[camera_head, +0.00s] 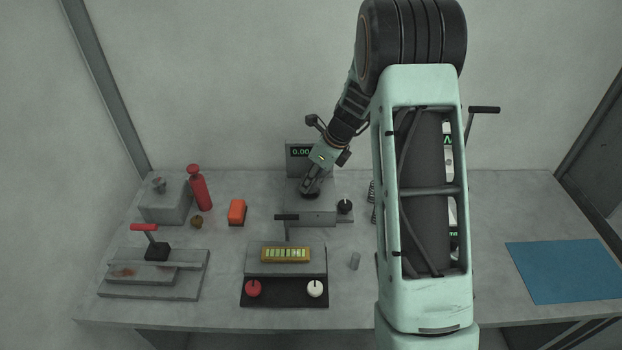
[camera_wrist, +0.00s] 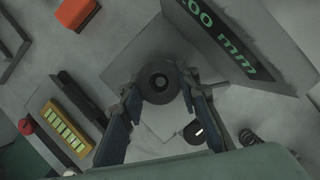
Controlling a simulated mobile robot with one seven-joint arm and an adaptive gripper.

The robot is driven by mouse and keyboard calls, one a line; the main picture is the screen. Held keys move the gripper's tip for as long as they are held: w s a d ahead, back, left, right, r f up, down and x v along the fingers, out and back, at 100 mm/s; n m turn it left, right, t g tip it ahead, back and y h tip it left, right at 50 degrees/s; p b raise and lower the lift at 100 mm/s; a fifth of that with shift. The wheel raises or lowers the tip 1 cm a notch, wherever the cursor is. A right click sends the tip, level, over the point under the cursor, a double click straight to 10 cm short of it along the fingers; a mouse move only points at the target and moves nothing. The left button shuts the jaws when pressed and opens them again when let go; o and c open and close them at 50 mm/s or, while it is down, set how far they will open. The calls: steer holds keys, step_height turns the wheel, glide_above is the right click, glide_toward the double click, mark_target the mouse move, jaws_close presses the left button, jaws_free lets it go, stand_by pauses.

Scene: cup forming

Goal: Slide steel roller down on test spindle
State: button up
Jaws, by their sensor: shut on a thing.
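My gripper (camera_head: 311,183) points down at the test device with the display at the back middle of the bench. In the wrist view my gripper (camera_wrist: 160,92) has a finger on each side of the dark round steel roller (camera_wrist: 160,80) and is shut on it. The roller shows in the head view as a dark disc (camera_head: 310,194) low under the fingers, over the grey device block (camera_head: 310,217). A small round centre shows in the roller's bore. The test spindle is mostly hidden by the roller, and I cannot tell how far down the roller sits on it.
The display panel (camera_wrist: 235,45) stands close beside the fingers. A black knob (camera_head: 345,206) is right of the device. A gauge box (camera_head: 285,262) with red and white knobs stands in front. An orange block (camera_head: 237,211) and red bottle (camera_head: 200,190) are left. A blue mat (camera_head: 565,271) lies right.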

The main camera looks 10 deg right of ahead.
steer(key=shift+f+b, duration=0.45)
steer(key=shift+f, duration=0.35)
stand_by(0.7)
steer(key=o, duration=1.8)
steer(key=shift+c, duration=0.2)
steer(key=shift+r, duration=0.15)
steer(key=shift+r+p, duration=3.5)
steer(key=shift+r, duration=0.45)
